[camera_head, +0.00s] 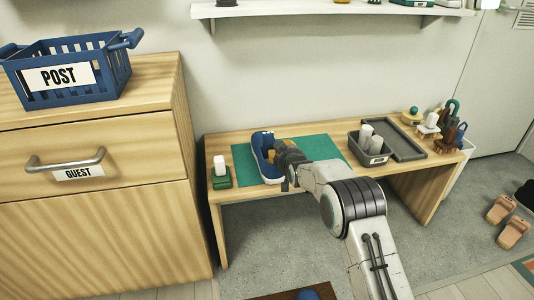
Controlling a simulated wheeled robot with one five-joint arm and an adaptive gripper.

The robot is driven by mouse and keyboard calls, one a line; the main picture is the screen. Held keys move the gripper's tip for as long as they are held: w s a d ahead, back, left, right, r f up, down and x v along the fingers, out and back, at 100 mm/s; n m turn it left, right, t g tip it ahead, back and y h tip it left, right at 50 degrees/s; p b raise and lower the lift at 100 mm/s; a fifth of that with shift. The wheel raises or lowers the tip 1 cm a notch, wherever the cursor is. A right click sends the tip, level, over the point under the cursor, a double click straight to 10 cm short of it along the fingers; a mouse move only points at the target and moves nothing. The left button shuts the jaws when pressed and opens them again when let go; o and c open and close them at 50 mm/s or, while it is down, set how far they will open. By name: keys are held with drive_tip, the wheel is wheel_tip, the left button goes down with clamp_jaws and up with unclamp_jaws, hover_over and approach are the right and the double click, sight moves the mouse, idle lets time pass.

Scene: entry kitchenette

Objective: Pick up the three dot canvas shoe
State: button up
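A blue canvas shoe (258,146) with a white sole edge rests on the green mat (322,151) at the left part of the low wooden bench. My gripper (273,155) is at the shoe's right side, reaching over the mat from the right. It overlaps the shoe in the picture and hides part of it. The fingers are small and partly hidden, so I cannot tell whether they grip the shoe.
A green block with a white top (220,172) stands left of the mat. A grey bin (371,158) and a grey tray (405,155) are to the right. A wooden cabinet (98,180) bearing a POST basket (107,76) stands left. Sandals (513,232) lie on the floor.

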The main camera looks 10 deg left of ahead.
clamp_jaws()
drive_tip(key=shift+r, duration=0.15)
idle(0.4)
